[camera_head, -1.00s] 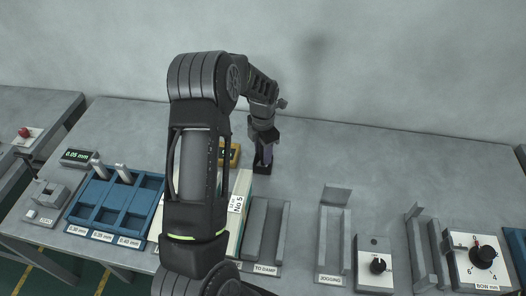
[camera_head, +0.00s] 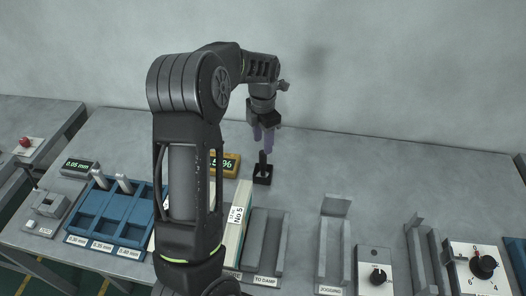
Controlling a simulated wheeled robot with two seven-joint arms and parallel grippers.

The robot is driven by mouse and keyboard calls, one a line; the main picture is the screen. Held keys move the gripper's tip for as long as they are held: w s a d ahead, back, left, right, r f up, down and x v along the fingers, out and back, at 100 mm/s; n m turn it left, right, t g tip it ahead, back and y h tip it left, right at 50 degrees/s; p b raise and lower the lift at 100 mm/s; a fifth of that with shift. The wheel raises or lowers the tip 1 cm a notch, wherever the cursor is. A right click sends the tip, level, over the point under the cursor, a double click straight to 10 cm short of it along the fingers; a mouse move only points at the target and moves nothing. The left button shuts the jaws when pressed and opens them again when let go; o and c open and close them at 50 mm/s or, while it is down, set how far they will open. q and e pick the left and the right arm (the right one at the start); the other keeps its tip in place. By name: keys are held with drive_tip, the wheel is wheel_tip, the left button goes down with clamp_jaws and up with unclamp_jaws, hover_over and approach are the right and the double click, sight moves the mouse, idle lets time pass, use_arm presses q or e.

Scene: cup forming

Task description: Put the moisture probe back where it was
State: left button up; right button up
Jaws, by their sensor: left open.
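The moisture probe (camera_head: 263,160) is a dark, slim piece that stands upright in a small black holder (camera_head: 262,178) on the bench, right of a yellow meter (camera_head: 228,164) whose green digits are partly hidden by my arm. My left gripper (camera_head: 263,151) is above the probe, with its purple-grey fingers pointing down and apart. It is open, and the probe's top lies just below the fingertips. My right gripper is not in view.
My left arm hides part of the paper stack (camera_head: 236,222). A blue tray (camera_head: 112,226) with sample slots stands left, a grey TO DAMP tray (camera_head: 265,243) front centre, and a JOGGING fixture (camera_head: 333,255) further right. The bench behind is clear.

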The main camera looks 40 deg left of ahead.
use_arm(q)
drive_tip(key=shift+r, duration=0.95)
